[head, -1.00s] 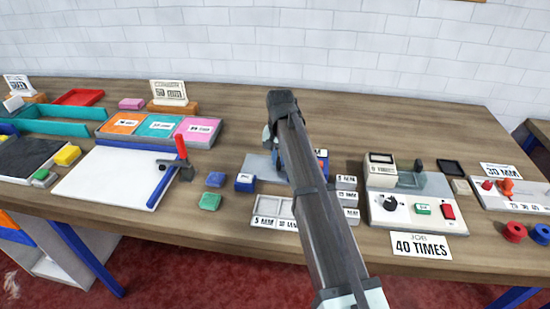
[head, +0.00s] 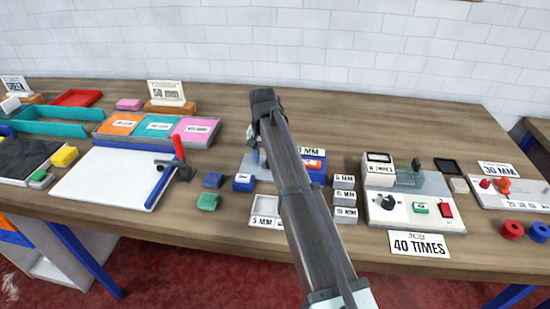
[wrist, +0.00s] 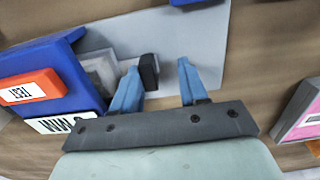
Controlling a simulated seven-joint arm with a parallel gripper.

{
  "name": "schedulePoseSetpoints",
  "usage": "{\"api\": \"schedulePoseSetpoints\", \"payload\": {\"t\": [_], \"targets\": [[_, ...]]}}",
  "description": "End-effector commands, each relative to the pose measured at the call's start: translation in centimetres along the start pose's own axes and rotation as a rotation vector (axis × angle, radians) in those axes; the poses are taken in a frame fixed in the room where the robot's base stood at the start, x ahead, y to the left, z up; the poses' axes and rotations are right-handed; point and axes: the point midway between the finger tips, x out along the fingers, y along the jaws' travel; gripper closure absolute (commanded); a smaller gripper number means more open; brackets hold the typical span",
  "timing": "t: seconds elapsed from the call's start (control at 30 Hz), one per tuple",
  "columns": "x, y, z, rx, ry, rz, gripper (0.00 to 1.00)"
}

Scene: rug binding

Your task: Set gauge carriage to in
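The gauge shows as a blue block (wrist: 62,75) with a red TEST button (wrist: 32,90) and an MM label, on a pale grey plate (wrist: 212,30). In the head view the blue block (head: 318,176) is partly behind my arm. A small black knob (wrist: 149,72), which looks like the carriage's handle, stands in the wrist view. My gripper (wrist: 160,80) is open, with its blue fingers on either side of the knob. The knob is close to the left finger; whether they touch is unclear. A gap shows to the right finger. In the head view my arm hides the carriage.
Several MM label blocks (head: 344,197) sit right of my arm. A grey machine (head: 425,209) with a dial and buttons stands further right, behind a 40 TIMES card (head: 419,244). Small blue and green blocks (head: 208,201) and a white board (head: 105,178) lie to the left.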

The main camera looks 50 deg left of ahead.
Motion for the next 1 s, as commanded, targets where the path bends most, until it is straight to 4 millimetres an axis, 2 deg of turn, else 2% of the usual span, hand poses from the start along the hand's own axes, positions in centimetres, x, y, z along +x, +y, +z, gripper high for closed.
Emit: {"api": "schedulePoseSetpoints", "payload": {"t": [0.1, 0.17, 0.7, 1.0], "targets": [[0.0, -2.2, -0.1, -0.002, 0.000, -0.001, 0.57], [-0.4, -2.9, -0.1, -0.001, 0.002, -0.002, 0.57], [-9.2, -2.7, -0.1, 0.000, 0.002, -0.003, 0.57], [-13.0, -2.6, -0.1, 0.000, 0.001, -0.003, 0.57]]}}
